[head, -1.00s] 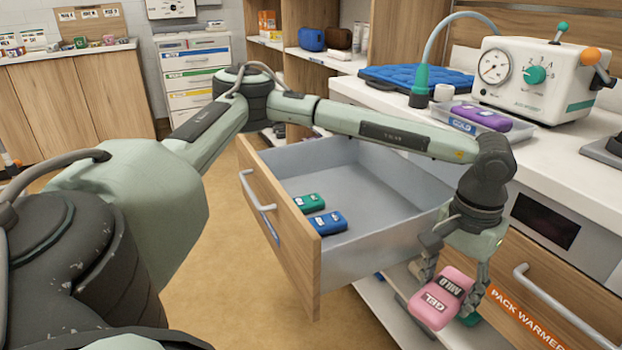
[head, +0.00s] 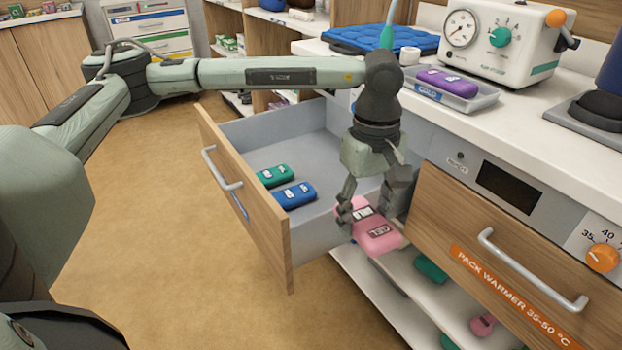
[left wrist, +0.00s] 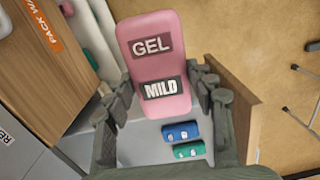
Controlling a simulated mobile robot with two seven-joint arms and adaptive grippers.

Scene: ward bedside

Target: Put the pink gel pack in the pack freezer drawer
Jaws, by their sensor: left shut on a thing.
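The pink gel pack (head: 376,236) is labelled GEL and MILD. My left gripper (head: 362,212) is shut on it, with the pack's labels facing up in the left wrist view (left wrist: 158,65). The open drawer (head: 255,225) has a wooden front and grey inside; its own label is not readable here. A green pack (head: 274,176) and a blue pack (head: 295,195) lie in it near the front. In the head view the held pack is at the drawer's right side wall, overlapping its edge. I cannot tell whether it touches the wall. My right gripper is not in view.
A closed pack warmer drawer (head: 500,290) with a handle is to the right. Lower shelves with a green pack (head: 431,269) are below the held pack. The counter holds a tray (head: 470,98) with a purple pack and a white device (head: 500,40). The drawer's back is clear.

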